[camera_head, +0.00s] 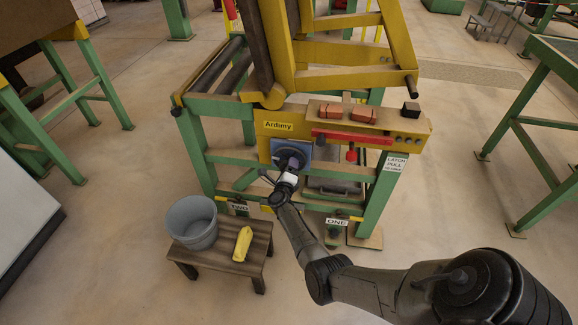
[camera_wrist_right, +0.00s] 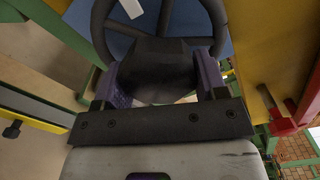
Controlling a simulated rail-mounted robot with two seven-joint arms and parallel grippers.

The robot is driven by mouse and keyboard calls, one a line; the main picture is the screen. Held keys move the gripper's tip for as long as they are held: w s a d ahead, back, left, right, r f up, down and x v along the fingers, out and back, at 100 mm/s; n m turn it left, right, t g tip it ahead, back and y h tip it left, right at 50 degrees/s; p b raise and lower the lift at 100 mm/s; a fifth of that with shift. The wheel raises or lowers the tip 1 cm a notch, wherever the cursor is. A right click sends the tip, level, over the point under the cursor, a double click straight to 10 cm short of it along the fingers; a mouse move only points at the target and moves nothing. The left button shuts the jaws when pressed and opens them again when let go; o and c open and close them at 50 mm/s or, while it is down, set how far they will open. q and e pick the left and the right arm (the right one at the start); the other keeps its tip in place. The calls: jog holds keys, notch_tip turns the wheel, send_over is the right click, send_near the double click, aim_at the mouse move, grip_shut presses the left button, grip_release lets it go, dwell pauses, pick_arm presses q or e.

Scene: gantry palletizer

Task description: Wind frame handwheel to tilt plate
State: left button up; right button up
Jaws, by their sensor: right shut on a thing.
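The dark handwheel (camera_head: 284,157) sits on a blue backing plate (camera_head: 302,151) on the front of the yellow and green frame. My right gripper (camera_head: 290,166) reaches it from below and in front. In the right wrist view, the purple fingers of my right gripper (camera_wrist_right: 163,78) are shut on the black handwheel (camera_wrist_right: 214,14), one to each side of a dark block at its lower part. The rest of the grip is hidden by the gripper body. The yellow tilt plate structure (camera_head: 340,78) stands raised above the frame. My left gripper is not in view.
A red bar (camera_head: 352,138) and a red knob (camera_head: 351,155) lie right of the handwheel, near a "LATCH PULL" label (camera_head: 396,162). A low wooden stool (camera_head: 222,262) with a grey bucket (camera_head: 192,223) and a yellow object (camera_head: 243,243) stands left of my arm.

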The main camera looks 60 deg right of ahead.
jog(key=n+p, duration=0.1)
jog(key=n, duration=0.2)
jog(key=shift+r, duration=0.2)
jog(key=n+p, duration=0.1)
jog(key=n, duration=0.2)
jog(key=shift+r+n+p, duration=0.1)
jog(key=shift+n+p, duration=0.2)
jog(key=shift+p, duration=0.05)
jog(key=n+p, duration=0.1)
jog(key=n, duration=0.2)
jog(key=shift+n, duration=0.3)
jog(key=n+p, duration=0.1)
jog(key=n, duration=0.1)
jog(key=shift+w+r+n, duration=0.1)
jog(key=shift+r+n, duration=0.05)
jog(key=shift+n, duration=0.15)
jog(key=n, duration=0.5)
jog(key=shift+w+r+n+p, duration=0.1)
jog(key=shift+n+p, duration=0.2)
jog(key=shift+p, duration=0.1)
jog(key=n, duration=0.3)
jog(key=shift+w+a, duration=0.1)
jog(key=n, duration=0.2)
jog(key=shift+n, duration=0.7)
